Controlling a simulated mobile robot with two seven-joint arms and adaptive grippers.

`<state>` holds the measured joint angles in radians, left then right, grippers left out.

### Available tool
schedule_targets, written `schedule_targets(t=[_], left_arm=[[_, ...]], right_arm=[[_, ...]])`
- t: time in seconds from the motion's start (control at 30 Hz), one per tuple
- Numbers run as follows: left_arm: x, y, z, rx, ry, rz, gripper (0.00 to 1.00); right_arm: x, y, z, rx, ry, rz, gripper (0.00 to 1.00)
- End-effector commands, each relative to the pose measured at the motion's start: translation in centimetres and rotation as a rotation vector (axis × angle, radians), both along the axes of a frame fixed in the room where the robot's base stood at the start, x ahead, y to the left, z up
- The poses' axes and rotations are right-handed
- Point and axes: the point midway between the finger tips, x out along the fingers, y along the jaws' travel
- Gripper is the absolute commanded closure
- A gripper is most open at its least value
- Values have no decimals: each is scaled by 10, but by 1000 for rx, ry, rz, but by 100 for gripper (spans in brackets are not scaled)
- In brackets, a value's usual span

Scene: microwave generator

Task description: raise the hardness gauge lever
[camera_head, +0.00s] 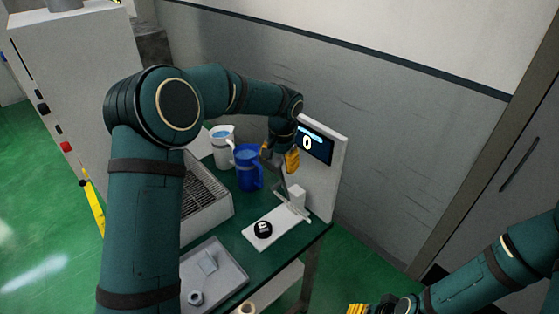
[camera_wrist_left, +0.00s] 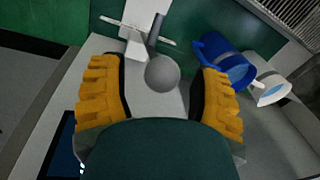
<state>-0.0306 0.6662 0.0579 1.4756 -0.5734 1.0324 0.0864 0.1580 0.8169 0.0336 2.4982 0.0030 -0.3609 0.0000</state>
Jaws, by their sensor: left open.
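The hardness gauge (camera_head: 322,180) is a white upright panel with a dark display reading 0 and a white base plate on the green table. Its grey lever (camera_head: 279,182) rises from a small white block toward my left gripper. In the left wrist view the lever ends in a round grey ball knob (camera_wrist_left: 163,75). My left gripper (camera_head: 280,157) is open, with its yellow fingers on either side of the knob and gaps visible in the wrist view (camera_wrist_left: 160,84). My right gripper (camera_head: 372,308) shows only partly at the bottom edge, its opening unclear.
A blue jug (camera_head: 248,168) and a white jug (camera_head: 222,146) stand left of the gauge. A black round piece (camera_head: 263,229) sits on the base plate. A grey tray (camera_head: 226,262) with small items lies at the front. A grey wall is close behind.

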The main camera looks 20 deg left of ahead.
Motion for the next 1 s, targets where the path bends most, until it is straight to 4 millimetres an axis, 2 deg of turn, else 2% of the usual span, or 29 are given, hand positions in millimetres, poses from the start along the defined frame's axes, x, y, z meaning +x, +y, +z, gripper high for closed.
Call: schedule_targets(t=[0.17, 0.5, 0.7, 1.0], left_arm=[[-1, -1, 13, 1, -1, 0, 37], [-5, -8, 79, 0, -4, 0, 37], [-7, -11, 108, 0, -4, -1, 37], [-8, -12, 120, 0, -2, -2, 37]], right_arm=[[0, 0, 0, 0, 0, 0, 53], [0, 0, 0, 0, 0, 0, 53], [0, 0, 0, 0, 0, 0, 53], [0, 0, 0, 0, 0, 0, 53]])
